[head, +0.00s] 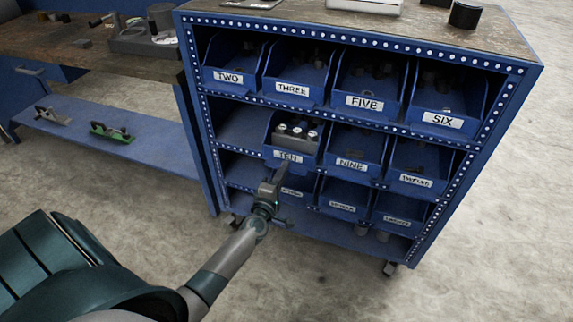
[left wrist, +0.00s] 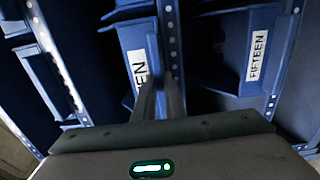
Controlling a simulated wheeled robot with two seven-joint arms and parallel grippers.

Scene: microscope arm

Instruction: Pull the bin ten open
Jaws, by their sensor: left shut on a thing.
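Bin ten (head: 289,146) is a blue open-front bin with a white TEN label, in the middle row of the blue shelf unit. Several pale round-topped parts show inside it, and its front seems to stick out slightly past bin nine (head: 350,150). My left gripper (head: 282,170) is at its front, just below the label. In the left wrist view, my gripper's fingers (left wrist: 161,92) are together at the edge of bin ten (left wrist: 126,58), beside its label, shut on its front. The exact contact is partly hidden. My right gripper is not in view.
Bins two, three, five and six fill the top row. Bin twelve (head: 416,170) stands right of nine, and more bins are below. The slot left of bin ten is empty. A wooden-topped workbench (head: 95,55) stands at left. Bare floor lies in front.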

